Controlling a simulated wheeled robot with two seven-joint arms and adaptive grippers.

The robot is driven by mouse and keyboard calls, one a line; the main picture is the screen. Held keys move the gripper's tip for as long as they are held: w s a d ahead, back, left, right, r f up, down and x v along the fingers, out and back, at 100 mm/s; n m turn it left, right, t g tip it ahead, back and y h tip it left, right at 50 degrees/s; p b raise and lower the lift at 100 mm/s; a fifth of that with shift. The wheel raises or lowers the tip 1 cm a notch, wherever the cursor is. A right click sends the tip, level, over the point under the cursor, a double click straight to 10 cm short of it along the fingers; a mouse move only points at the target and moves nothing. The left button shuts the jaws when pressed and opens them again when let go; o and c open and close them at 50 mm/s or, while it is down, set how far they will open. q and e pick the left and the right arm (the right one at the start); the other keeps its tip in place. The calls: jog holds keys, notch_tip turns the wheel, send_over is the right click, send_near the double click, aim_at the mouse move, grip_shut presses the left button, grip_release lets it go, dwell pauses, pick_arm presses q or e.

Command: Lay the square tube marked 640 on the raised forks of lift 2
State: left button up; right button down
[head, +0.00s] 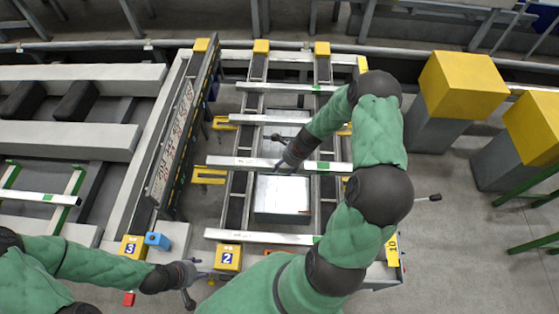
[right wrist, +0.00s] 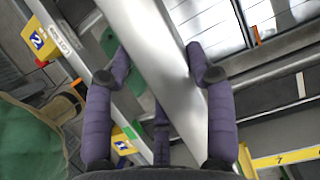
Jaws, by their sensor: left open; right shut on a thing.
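My right gripper (head: 284,163) is shut on a pale square tube (head: 235,162) that runs crosswise over the middle rails. In the right wrist view the tube (right wrist: 150,45) passes between the fingers of the gripper (right wrist: 157,68). I cannot read a number on the held tube. Yellow forks (head: 208,175) show at the left of the rails, partly hidden by tubes. A yellow block marked 2 (head: 229,257) stands at the near end of the rails; it also shows in the right wrist view (right wrist: 38,41). My left gripper (head: 203,274) is open and empty beside that block.
Other tubes lie across the rails, one nearer (head: 258,237) and two farther (head: 270,120). A metal box (head: 282,196) sits between the rails. A tall signboard (head: 176,135) stands left. Yellow-topped posts (head: 463,85) stand right, with open floor before them.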

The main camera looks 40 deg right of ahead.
jog(key=shift+s+r, duration=0.1)
jog(key=shift+f+b, duration=0.4)
jog(key=shift+f, duration=0.15)
notch_tip(320, 180, down, 9)
jog(key=b, duration=0.6)
jog(key=shift+r+b, duration=0.2)
jog(key=shift+b, duration=0.1)
